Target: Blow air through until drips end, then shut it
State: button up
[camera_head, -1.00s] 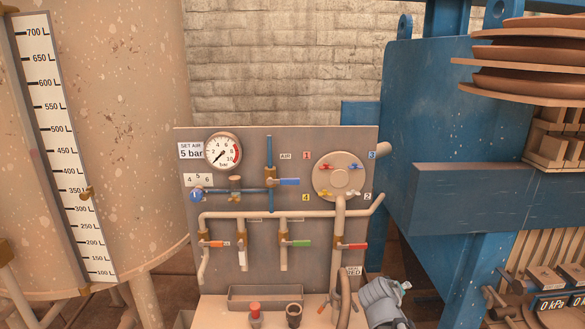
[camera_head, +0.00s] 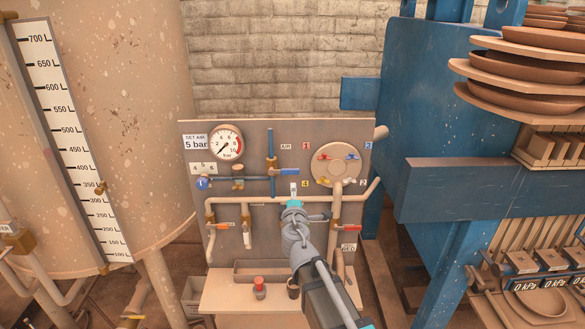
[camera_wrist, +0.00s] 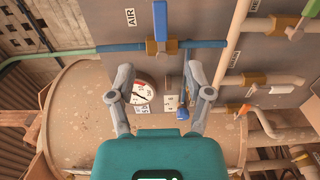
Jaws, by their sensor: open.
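The AIR valve on the panel has a blue handle (camera_head: 289,172) that points right, crosswise to its vertical blue pipe. In the wrist view the handle (camera_wrist: 165,20) is at the top, above the brass valve body. My gripper (camera_head: 293,190) is just below the handle in the head view, with my wrist in front of the panel. In the wrist view its two fingers (camera_wrist: 165,95) are spread and hold nothing. The pressure gauge (camera_head: 227,143) is at the panel's upper left, beside a "SET AIR 5 bar" label. No drips can be made out.
A blue knob (camera_head: 202,183) is on the left pipe. The panel also has an orange handle (camera_head: 223,226), a red handle (camera_head: 345,227) and a round four-port plate (camera_head: 337,164). A tray (camera_head: 262,271) stands below. The large tank (camera_head: 130,130) is left, the blue press (camera_head: 440,190) right.

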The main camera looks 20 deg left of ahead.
aim_at(293, 172)
jog(key=shift+w, duration=0.1)
jog(key=x, duration=1.3)
jog(key=shift+w, duration=0.4)
grip_shut()
